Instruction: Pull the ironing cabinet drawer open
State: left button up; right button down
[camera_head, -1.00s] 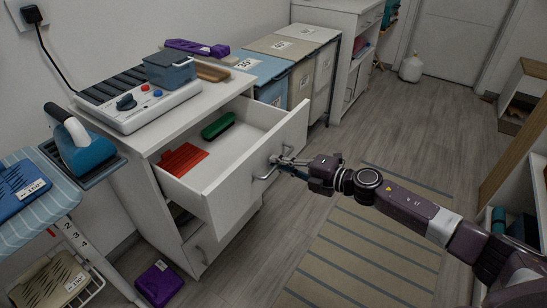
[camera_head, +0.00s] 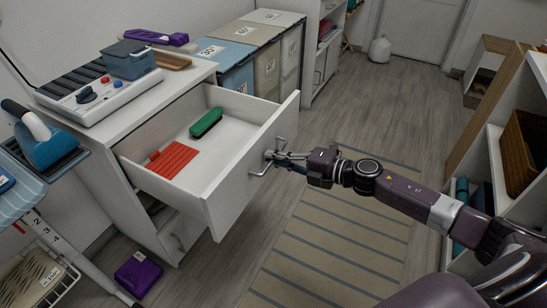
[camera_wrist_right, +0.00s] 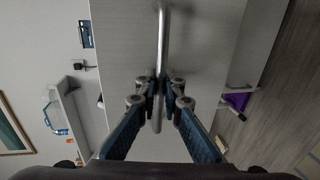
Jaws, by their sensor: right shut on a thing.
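The white cabinet (camera_head: 90,170) stands at the left in the head view. Its top drawer (camera_head: 212,205) is pulled well out and shows its inside. A green brush-like item (camera_head: 206,122) and a red ribbed item (camera_head: 172,160) lie in it. The metal bar handle (camera_head: 262,166) is on the drawer front, and it also shows in the right wrist view (camera_wrist_right: 162,40). My right gripper (camera_head: 284,158) is shut on this handle, with a blue-padded finger on each side of it in the wrist view (camera_wrist_right: 158,92). My left gripper is not in view.
A control unit (camera_head: 100,95) and a blue box (camera_head: 130,60) sit on the cabinet top. Labelled bins (camera_head: 232,65) stand behind. An ironing board (camera_head: 15,200) is at left, a purple box (camera_head: 138,272) on the floor. Striped mat floor (camera_head: 320,250) lies clear right of the drawer.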

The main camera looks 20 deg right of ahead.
jog(key=c, duration=2.3)
grip_release()
jog(key=shift+c, duration=0.2)
jog(key=v, duration=1.2)
jog(key=shift+f, duration=0.15)
